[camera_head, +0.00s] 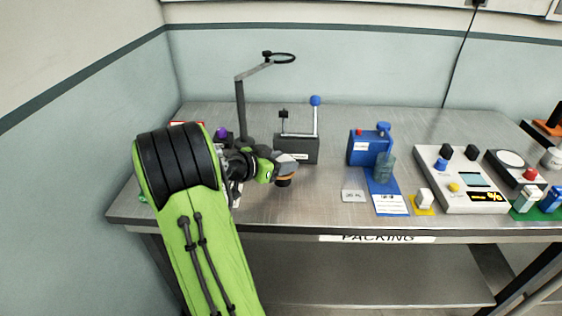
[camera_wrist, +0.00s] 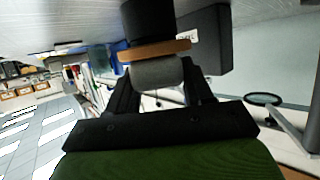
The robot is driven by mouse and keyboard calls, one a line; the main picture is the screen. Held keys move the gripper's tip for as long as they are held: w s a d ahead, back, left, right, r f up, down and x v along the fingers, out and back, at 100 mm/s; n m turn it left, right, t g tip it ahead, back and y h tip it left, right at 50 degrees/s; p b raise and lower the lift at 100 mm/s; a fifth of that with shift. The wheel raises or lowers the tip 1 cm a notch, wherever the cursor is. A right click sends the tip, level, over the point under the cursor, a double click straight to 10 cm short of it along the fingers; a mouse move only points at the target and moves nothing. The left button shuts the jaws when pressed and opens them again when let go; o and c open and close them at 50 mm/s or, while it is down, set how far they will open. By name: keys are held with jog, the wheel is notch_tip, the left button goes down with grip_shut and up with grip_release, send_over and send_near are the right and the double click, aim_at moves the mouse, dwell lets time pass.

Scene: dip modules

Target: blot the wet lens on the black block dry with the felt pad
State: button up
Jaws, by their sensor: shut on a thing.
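My gripper (camera_head: 274,168) is low over the left part of the bench. In the wrist view its fingers (camera_wrist: 160,88) are shut on the felt pad (camera_wrist: 157,73), a rounded grey piece with a flat tan-orange layer on its far side. The pad's tan edge also shows in the head view (camera_head: 287,172). A black block-like shape (camera_wrist: 148,20) lies directly beyond the tan layer, in line with it; I cannot tell whether they touch. The wet lens is not visible, so any contact with it is hidden.
A dark grey lever fixture (camera_head: 297,150) with a blue knob stands close behind my gripper. A tall stand with a ring (camera_head: 241,105) rises behind my arm.

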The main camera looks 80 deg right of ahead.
dwell(0.4)
jog(key=shift+r+p, duration=2.65)
jog(key=shift+r, duration=1.45)
jog(key=shift+f, duration=0.1)
